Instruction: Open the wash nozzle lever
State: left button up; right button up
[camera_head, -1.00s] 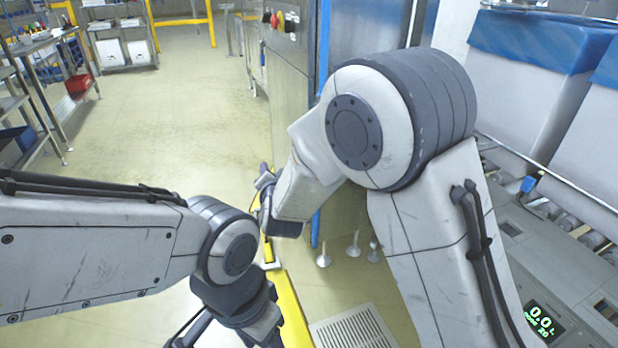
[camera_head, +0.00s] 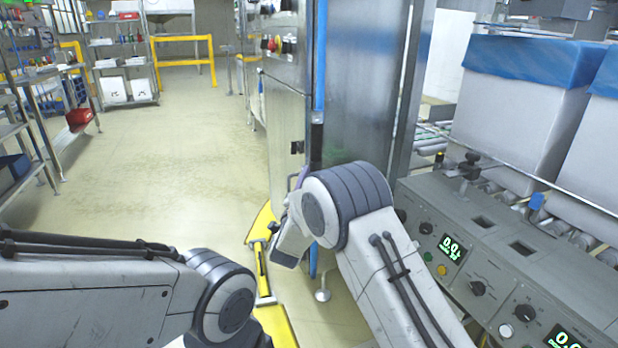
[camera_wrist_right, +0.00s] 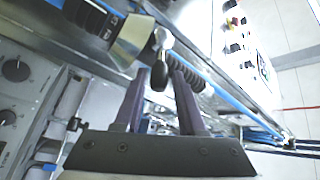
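In the right wrist view, a short lever with a dark rounded grip (camera_wrist_right: 160,76) hangs from a shiny metal fitting (camera_wrist_right: 163,40), beside a pale conical nozzle part (camera_wrist_right: 131,41). My right gripper (camera_wrist_right: 160,77) is open, its two purple fingers on either side of the dark grip. A gap shows on both sides of it; depth is hard to tell. In the head view, my right arm reaches toward the steel cabinet and its wrist hides most of the gripper and the lever. My left forearm comes in from the left, but its gripper is out of view.
A blue hose (camera_head: 320,60) runs down the steel cabinet (camera_head: 358,95). A grey control panel (camera_head: 480,260) with knobs and displays stands to the right, below blue-lined boxes (camera_head: 520,110). A yellow floor strip (camera_head: 272,318) lies below.

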jog(key=shift+x, duration=1.05)
jog(key=shift+c, duration=0.2)
grip_shut()
jog(key=shift+a, duration=0.15)
